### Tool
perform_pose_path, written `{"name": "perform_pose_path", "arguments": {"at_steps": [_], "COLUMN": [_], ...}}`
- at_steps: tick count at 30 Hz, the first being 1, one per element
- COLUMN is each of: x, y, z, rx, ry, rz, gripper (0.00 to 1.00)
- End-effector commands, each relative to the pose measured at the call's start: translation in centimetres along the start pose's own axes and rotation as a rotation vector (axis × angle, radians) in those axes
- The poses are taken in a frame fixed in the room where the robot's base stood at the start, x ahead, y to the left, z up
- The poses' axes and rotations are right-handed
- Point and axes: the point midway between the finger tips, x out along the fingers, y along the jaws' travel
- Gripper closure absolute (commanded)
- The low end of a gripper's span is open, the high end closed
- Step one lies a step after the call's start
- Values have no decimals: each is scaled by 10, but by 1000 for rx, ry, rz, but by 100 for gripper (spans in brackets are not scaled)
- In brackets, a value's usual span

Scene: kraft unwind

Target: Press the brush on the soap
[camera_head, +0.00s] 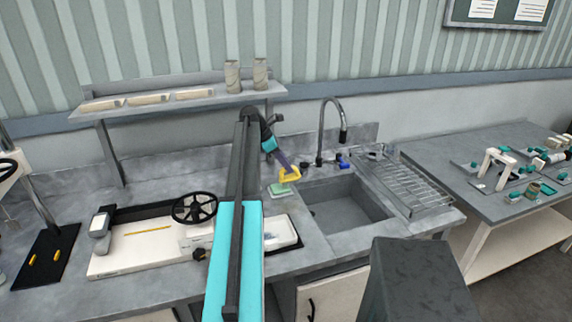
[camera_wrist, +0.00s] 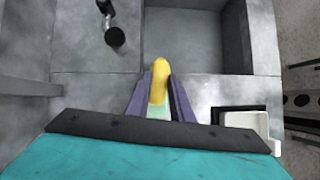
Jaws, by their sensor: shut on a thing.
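My gripper (camera_head: 285,167) is shut on a yellow brush (camera_head: 289,177) beside the sink. In the wrist view the brush (camera_wrist: 160,80) stands between the two purple fingers (camera_wrist: 160,100). The pale green soap (camera_head: 280,190) lies on the counter left of the sink, just below and slightly left of the brush. Whether the brush touches the soap I cannot tell.
The sink (camera_head: 345,208) is right of the soap, with a tall faucet (camera_head: 322,135) behind it and a wire drying rack (camera_head: 405,182) further right. A white tray (camera_head: 283,233) lies nearer. A black handwheel (camera_head: 194,208) stands to the left. A shelf (camera_head: 170,108) runs above.

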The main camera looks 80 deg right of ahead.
Motion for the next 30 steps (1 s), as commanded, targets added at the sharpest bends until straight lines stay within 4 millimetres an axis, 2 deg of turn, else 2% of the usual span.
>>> {"name": "perform_pose_path", "arguments": {"at_steps": [30], "x": [5], "y": [0], "z": [-3], "rx": [0], "ry": [0], "rz": [-1], "gripper": [98]}}
